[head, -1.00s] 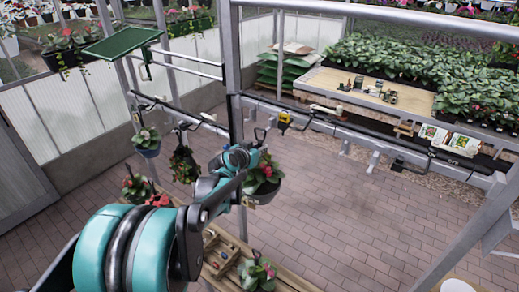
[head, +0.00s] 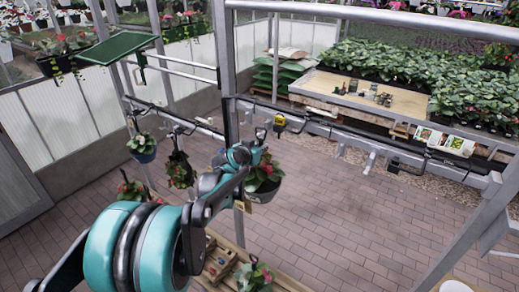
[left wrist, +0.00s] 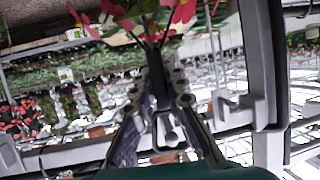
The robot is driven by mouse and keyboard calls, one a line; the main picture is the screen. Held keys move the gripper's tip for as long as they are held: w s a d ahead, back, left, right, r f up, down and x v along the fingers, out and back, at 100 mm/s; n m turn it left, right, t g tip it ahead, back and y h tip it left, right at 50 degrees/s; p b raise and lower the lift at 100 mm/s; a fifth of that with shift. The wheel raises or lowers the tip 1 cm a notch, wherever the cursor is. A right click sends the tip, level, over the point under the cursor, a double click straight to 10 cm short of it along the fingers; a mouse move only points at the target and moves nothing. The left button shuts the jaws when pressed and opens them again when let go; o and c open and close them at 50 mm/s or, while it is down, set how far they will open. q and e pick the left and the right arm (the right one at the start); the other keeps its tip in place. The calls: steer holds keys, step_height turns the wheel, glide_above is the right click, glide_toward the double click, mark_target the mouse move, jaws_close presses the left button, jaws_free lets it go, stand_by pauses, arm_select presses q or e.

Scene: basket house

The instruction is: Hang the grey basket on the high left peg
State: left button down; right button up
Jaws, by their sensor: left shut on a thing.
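The grey basket (head: 263,190) holds a plant with red flowers and hangs upright in the air, right of a grey post. My left gripper (head: 257,146) is above it in the head view, shut on its hanger. In the left wrist view, the gripper's fingers (left wrist: 168,118) close around the dark hanger, with red flowers (left wrist: 150,12) at the top edge. The left rail (head: 175,115) carries pegs, one with a pale tip (head: 205,121). I cannot tell which is the high left peg. My right gripper is out of view.
A blue basket (head: 142,146) and a dark basket (head: 179,172) hang left of my arm. A wooden bench (head: 285,281) stands below, with a plant (head: 255,277) on it. A right rail (head: 350,133) carries more fittings. Open brick floor (head: 350,215) lies to the right.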

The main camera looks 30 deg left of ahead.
arm_select(q)
steer(key=shift+w, duration=0.15)
steer(key=shift+w, duration=0.6)
steer(key=shift+r, duration=0.1)
steer(key=shift+w+b, duration=0.1)
steer(key=shift+b, duration=0.3)
steer(key=shift+f, duration=0.25)
steer(key=shift+f+b, duration=0.6)
steer(key=shift+b, duration=0.05)
